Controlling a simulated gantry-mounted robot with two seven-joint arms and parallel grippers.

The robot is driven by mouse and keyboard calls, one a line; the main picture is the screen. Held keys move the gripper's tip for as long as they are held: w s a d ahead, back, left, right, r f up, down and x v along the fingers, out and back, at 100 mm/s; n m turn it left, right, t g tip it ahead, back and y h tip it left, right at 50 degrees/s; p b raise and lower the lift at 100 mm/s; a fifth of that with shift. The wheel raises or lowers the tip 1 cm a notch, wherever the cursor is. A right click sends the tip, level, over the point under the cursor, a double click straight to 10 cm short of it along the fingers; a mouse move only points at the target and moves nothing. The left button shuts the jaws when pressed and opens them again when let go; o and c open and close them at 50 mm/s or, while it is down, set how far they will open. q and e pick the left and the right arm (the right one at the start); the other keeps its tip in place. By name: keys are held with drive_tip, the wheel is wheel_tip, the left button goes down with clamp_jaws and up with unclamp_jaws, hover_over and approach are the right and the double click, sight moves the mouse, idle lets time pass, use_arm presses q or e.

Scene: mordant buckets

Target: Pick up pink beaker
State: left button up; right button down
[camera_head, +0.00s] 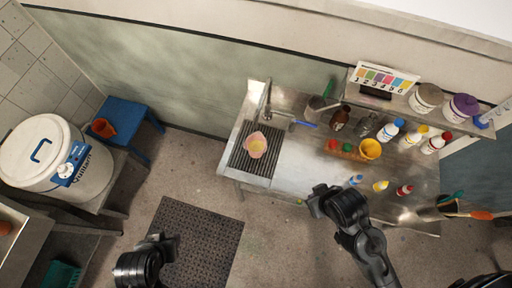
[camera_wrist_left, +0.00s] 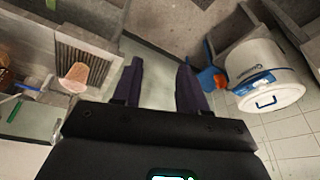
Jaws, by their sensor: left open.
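The pink beaker (camera_head: 255,145) stands on the dark ribbed drainer at the left end of the steel sink bench, with something yellowish inside it. It also shows in the left wrist view (camera_wrist_left: 76,76), left of the fingers. My left gripper (camera_wrist_left: 158,82) is open and empty, its two dark fingers spread apart. In the head view the left arm is low at the bottom left, over the floor and well short of the beaker. My right gripper (camera_head: 318,201) hangs near the bench's front edge, right of the beaker; its fingers are too unclear to read.
The bench's right side holds a yellow cup (camera_head: 371,149), a brown bottle (camera_head: 340,117) and several small bottles. A tap (camera_head: 267,97) stands behind the beaker. A blue stool (camera_head: 128,118) and a large white drum (camera_head: 45,155) are at left.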

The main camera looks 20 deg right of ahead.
use_arm(q)
drive_tip(key=shift+o, duration=0.5)
drive_tip(key=o, duration=1)
drive_tip(key=shift+d, duration=0.15)
